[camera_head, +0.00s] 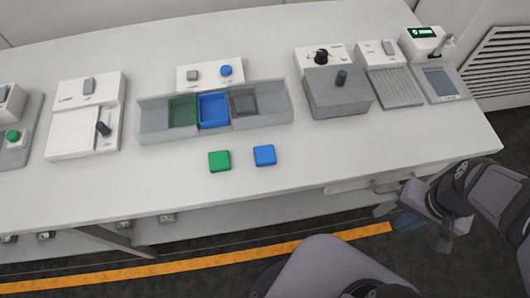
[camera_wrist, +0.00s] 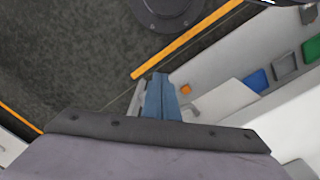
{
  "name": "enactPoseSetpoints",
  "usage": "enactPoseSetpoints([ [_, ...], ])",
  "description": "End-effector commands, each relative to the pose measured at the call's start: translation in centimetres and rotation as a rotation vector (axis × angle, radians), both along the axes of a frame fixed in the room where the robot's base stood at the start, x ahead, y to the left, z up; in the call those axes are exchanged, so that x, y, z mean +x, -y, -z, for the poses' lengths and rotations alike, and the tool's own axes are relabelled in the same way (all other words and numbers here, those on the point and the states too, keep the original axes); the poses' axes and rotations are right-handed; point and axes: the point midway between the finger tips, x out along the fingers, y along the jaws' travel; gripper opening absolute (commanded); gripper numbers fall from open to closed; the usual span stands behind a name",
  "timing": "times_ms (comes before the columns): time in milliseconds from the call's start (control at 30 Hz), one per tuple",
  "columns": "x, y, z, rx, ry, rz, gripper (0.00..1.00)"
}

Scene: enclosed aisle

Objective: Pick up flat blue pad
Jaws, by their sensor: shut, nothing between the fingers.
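The flat blue pad (camera_head: 264,155) is a small rounded square lying flat on the pale worktop, right of a similar green pad (camera_head: 219,161) and in front of the grey tray (camera_head: 161,135). My gripper (camera_head: 408,221) is low at the right, beyond the worktop's front edge and well apart from the blue pad.
The tray has green, blue and grey compartments (camera_head: 213,110). Devices with knobs and buttons, including a grey box (camera_head: 338,101) and a white unit (camera_head: 85,130), stand at both sides. A handle (camera_head: 385,183) projects from the front edge. The worktop around the pads is clear.

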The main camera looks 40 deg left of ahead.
Motion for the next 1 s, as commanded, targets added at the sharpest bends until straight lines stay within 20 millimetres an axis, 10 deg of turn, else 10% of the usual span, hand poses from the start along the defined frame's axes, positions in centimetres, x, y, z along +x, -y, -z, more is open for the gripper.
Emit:
enactPoseSetpoints([
  [133,0.0,0.0,0.0,0.0,0.0,0.0,0.05],
  [367,0.0,0.0,0.0,0.0,0.0,0.0,0.59],
  [767,0.1,-0.6,-0.6,0.005,-0.013,-0.007,0.59],
  [1000,0.1,-5.9,-4.4,0.036,-0.117,-0.059,0.59],
])
